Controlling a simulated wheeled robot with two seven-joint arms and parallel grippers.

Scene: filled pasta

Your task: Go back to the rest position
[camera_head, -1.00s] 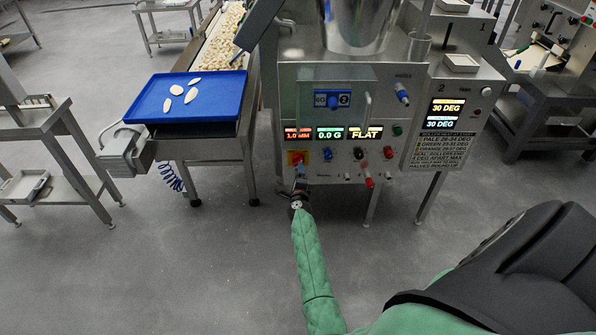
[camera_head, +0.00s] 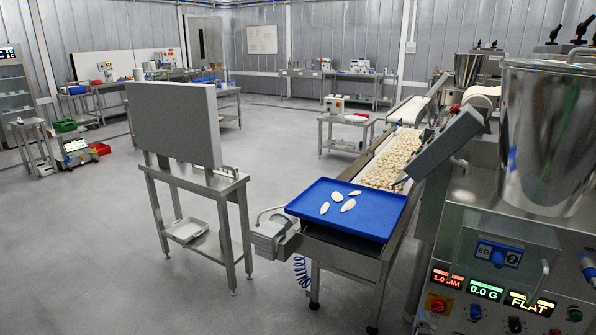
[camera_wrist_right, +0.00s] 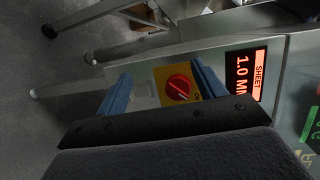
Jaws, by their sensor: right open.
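My right gripper (camera_wrist_right: 160,72) is open in the right wrist view, its two blue fingers apart. The red rotary knob (camera_wrist_right: 179,87) on its yellow plate shows between the fingers, and the fingers do not close on it. In the head view the same red knob (camera_head: 438,304) is on the steel machine's front panel. Only a small part of my right gripper (camera_head: 424,325) shows there, at the bottom edge just below the knob. My left gripper is in neither view.
The steel machine (camera_head: 470,245) with lit displays stands close at right. A blue tray (camera_head: 375,221) with several pale pasta pieces sits at the conveyor's near end. A steel table (camera_head: 205,180) with an upright grey panel stands left of it. The floor (camera_head: 80,260) at left is clear.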

